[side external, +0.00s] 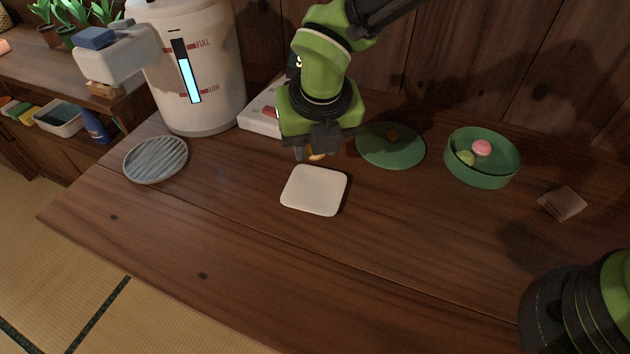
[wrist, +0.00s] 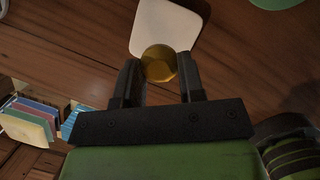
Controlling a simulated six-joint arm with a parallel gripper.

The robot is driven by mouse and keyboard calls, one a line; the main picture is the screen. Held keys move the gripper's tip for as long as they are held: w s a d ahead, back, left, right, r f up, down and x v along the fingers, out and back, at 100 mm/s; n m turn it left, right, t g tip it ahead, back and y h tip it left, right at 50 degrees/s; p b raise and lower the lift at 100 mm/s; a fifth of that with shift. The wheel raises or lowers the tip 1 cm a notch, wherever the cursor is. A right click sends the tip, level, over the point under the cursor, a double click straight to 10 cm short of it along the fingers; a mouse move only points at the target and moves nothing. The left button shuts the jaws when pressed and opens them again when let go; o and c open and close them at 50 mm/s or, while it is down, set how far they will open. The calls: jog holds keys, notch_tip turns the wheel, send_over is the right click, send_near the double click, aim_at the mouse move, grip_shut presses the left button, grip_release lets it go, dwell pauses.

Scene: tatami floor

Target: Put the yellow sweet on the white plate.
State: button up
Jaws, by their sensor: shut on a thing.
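The yellow sweet (wrist: 159,64) is round and sits between my gripper's two fingers (wrist: 160,78) in the wrist view. My gripper is shut on it. In the side view my gripper (side external: 314,154) points down just behind the white plate, and the yellow sweet (side external: 317,156) shows as a small patch at the fingertips, mostly hidden. The white plate (side external: 314,190) is a rounded square lying flat and empty on the wooden table. It also shows in the wrist view (wrist: 165,27), partly behind the sweet. I cannot tell the exact height of the sweet.
A green lid (side external: 390,146) lies right of my gripper. A green bowl (side external: 458,183) holds a pink and a green sweet. A brown block (side external: 563,204) is far right. A ribbed grey dish (side external: 155,160) and a large white dispenser (side external: 200,75) stand left. The table's front is clear.

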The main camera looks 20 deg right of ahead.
aim_at(314, 188)
notch_tip(314, 188, down, 8)
dwell(0.4)
jog(key=shift+f, duration=0.1)
jog(key=o, duration=0.9)
jog(key=v, duration=1.2)
jog(key=shift+d, duration=0.1)
